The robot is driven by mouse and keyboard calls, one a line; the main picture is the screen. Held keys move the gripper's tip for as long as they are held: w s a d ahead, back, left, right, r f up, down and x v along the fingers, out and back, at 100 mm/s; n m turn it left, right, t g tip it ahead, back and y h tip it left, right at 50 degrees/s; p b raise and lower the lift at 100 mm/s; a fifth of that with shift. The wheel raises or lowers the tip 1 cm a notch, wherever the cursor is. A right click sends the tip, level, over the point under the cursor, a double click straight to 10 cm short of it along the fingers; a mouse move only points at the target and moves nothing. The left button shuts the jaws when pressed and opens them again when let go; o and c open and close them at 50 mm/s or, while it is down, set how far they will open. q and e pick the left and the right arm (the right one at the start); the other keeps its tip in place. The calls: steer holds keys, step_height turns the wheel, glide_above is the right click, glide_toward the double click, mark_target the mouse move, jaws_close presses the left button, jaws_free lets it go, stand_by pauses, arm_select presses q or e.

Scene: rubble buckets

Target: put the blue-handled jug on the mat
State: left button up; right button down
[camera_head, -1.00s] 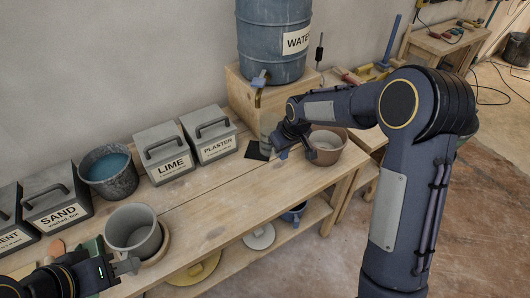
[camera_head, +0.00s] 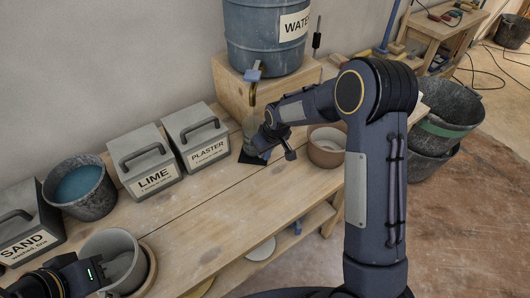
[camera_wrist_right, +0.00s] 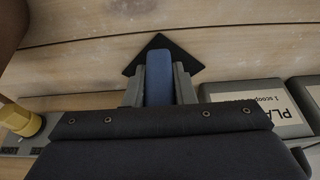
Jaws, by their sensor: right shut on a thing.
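The jug (camera_head: 249,125) is a pale, greyish vessel in the head view, partly hidden by my right gripper. Its blue handle (camera_wrist_right: 158,78) shows in the right wrist view between the two fingers. My right gripper (camera_head: 264,148) is shut on this handle. The dark square mat (camera_head: 247,158) lies on the bench below the tap, and its corners show around the handle in the wrist view (camera_wrist_right: 188,50). The jug is over the mat; I cannot tell if its base touches. My left gripper (camera_head: 108,277) is beside a grey pot (camera_head: 122,244); its fingers are unclear.
A blue water barrel (camera_head: 262,40) with a tap stands on a wooden block (camera_head: 235,90) behind the mat. The plaster box (camera_head: 200,135) and lime box (camera_head: 150,165) are left of it. A brown pot (camera_head: 325,152) is to the right. The bench front is clear.

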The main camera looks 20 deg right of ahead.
steer(key=shift+s, duration=0.4)
steer(key=shift+w+f, duration=0.15)
steer(key=shift+f, duration=0.1)
steer(key=shift+f+b, duration=0.25)
steer(key=shift+b, duration=0.05)
steer(key=c, duration=1.2)
jaws_free()
steer(key=shift+r, duration=0.15)
